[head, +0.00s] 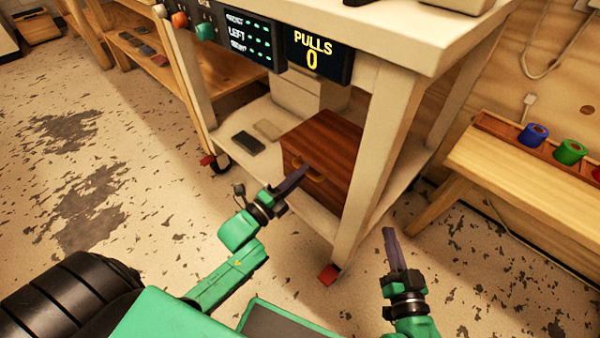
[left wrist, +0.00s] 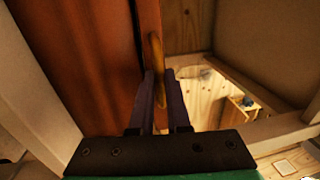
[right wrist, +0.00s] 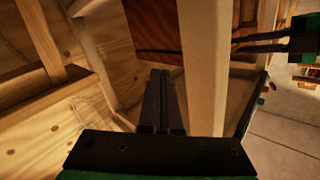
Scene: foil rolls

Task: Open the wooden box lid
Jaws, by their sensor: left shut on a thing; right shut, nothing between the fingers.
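The wooden box (head: 325,145) is reddish brown and sits on the lower shelf of the white workbench. Its brass-coloured handle (head: 314,175) faces my side. My left gripper (head: 300,175) is at the front of the box, shut on the handle, which shows between its fingers in the left wrist view (left wrist: 156,55). A dark seam runs beside the handle's strip there; I cannot tell how far the lid is raised. My right gripper (head: 389,235) is shut and empty, right of the bench's front leg. The box (right wrist: 152,20) also shows in the right wrist view.
The workbench's front leg (head: 375,150) stands between the box and my right gripper. Dark and beige flat items (head: 248,143) lie left of the box. A display reading PULLS 0 (head: 318,57) hangs above. A wooden bench (head: 520,170) with coloured rolls stands right.

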